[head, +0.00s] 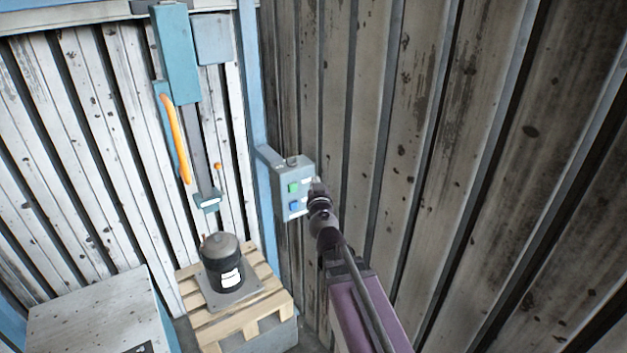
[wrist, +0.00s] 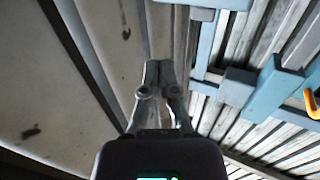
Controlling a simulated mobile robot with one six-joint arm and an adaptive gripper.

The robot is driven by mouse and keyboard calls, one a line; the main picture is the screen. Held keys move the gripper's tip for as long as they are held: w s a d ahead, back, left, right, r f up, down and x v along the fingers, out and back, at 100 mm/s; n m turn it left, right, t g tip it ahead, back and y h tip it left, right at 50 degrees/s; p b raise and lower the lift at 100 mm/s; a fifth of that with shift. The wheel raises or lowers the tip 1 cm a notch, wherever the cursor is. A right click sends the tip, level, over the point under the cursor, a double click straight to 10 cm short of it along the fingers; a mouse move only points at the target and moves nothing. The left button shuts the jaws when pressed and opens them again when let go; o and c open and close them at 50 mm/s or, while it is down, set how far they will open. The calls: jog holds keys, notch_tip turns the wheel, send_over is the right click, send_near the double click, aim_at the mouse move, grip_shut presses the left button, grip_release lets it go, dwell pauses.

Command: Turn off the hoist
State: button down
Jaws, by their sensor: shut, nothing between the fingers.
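A grey-blue control box (head: 290,192) is mounted at the corner by the blue post in the head view. Its face carries a green button (head: 293,187) and a blue button (head: 294,206), and a dark round knob (head: 292,161) sits at its top. My gripper (head: 314,186) is in front of the box's right edge and hides part of it; I cannot tell whether it touches. In the wrist view my gripper (wrist: 159,68) has its fingertips together, with nothing between them. The hoist (head: 176,55) appears to be the teal upright unit on the back wall, with an orange curved part.
A dark cylindrical motor (head: 222,262) stands on a wooden pallet (head: 240,322) below the box. A white cabinet (head: 90,310) is at lower left. A corrugated wall (head: 440,150) runs close along the right of my arm. The blue post (head: 262,150) stands left of the box.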

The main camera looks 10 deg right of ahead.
jog(key=shift+s+d, duration=0.2)
jog(key=shift+s, duration=0.45)
jog(key=shift+d, duration=0.1)
jog(key=s+d+f+m+g+h, duration=0.45)
jog(key=s+d+f+g, duration=0.4)
jog(key=f, duration=0.25)
jog(key=s+a+f+n+g+y, duration=0.2)
jog(key=s+a+f+g+y, duration=0.1)
jog(key=s, duration=0.3)
jog(key=s+a+f+n+g+y, duration=0.3)
jog(key=s+a+f+g, duration=0.1)
jog(key=s+a+g, duration=0.1)
jog(key=shift+s+a+f+n+g, duration=0.35)
jog(key=shift+s+a+g, duration=0.05)
jog(key=shift+s+g, duration=0.4)
